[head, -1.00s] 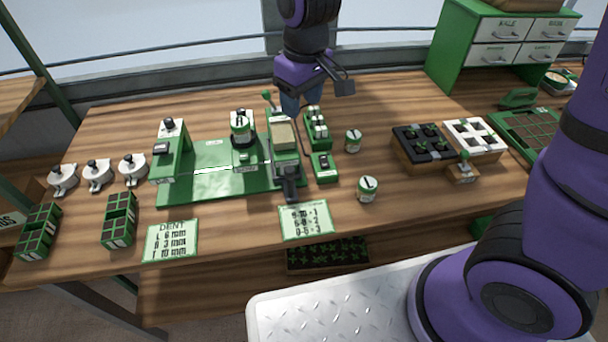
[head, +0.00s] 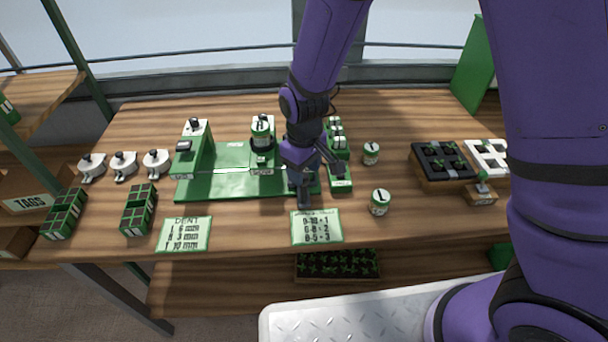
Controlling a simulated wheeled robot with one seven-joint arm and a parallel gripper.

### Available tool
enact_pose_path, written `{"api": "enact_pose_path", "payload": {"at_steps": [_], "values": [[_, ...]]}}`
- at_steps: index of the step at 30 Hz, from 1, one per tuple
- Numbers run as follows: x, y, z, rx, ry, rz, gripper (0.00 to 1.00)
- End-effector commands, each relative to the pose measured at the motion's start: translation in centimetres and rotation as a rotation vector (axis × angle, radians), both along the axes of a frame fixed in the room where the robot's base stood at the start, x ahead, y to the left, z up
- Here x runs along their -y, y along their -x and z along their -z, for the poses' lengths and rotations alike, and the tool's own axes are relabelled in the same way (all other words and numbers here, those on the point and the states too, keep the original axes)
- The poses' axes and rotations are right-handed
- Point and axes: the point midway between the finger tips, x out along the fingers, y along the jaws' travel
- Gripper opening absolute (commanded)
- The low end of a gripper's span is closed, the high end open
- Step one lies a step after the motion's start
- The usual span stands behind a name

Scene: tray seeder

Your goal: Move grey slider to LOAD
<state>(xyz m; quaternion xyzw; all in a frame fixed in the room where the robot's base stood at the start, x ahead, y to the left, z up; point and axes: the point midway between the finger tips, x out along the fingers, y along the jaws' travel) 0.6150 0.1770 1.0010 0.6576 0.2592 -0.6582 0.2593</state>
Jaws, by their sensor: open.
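The green seeder (head: 222,186) stands on the wooden bench. What looks like the dark grey slider (head: 304,199) shows at the front of its right-hand station, just behind a printed card. My gripper (head: 303,176) is over that station, pointing down, with its jaws open. It hides most of the station and the back of the slider. I cannot tell whether the fingers touch the slider or are around it. No LOAD marking is readable.
A green block with white-topped parts (head: 339,160) stands close to the right of my gripper. Two small jars, one of them the front jar (head: 380,202), stand further right. The DENT card (head: 184,234) and the number card (head: 316,227) lie at the front edge.

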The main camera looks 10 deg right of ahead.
Motion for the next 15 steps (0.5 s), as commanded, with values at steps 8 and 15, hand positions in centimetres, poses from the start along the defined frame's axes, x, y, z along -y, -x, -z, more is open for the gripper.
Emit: {"api": "enact_pose_path", "payload": {"at_steps": [8, 15], "values": [[0.0, 0.0, 2.2, 0.0, 0.0, -0.001, 0.52], [0.0, 0.0, 2.3, 0.001, -0.001, -0.001, 0.52]]}}
